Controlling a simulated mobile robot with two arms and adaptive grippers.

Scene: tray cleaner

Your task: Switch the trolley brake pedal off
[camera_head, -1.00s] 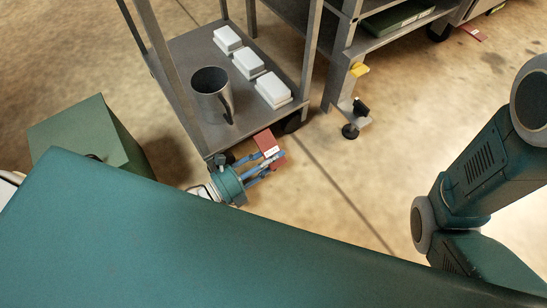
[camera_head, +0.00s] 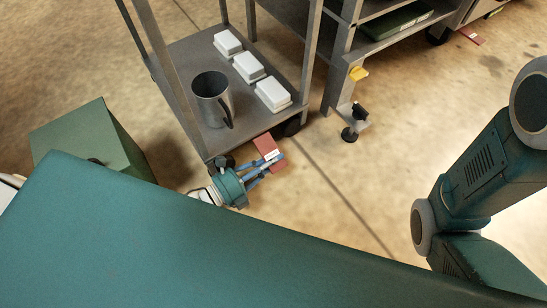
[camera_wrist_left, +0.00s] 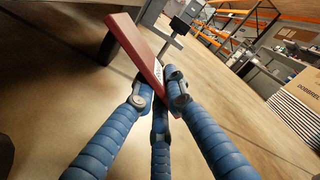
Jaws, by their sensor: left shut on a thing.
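The brake pedal is a red plate (camera_head: 268,147) with a white label, low at the near corner of the grey trolley (camera_head: 240,136). My left gripper (camera_head: 268,163) has its blue fingers at the pedal's near end, shut on it. In the left wrist view the red pedal (camera_wrist_left: 136,48) is tilted and runs up to the left from between the fingertips (camera_wrist_left: 160,95). The fingers cover its lower end. My right gripper is not in view; only my right arm shows at the right.
The trolley shelf carries a grey metal mug (camera_head: 210,97) and several white boxes (camera_head: 250,67). A trolley wheel (camera_head: 291,127) stands close to the pedal. A green box (camera_head: 90,139) is at the left. A grey workbench (camera_head: 340,95) with a yellow part (camera_head: 358,73) stands right of the trolley. Floor between is clear.

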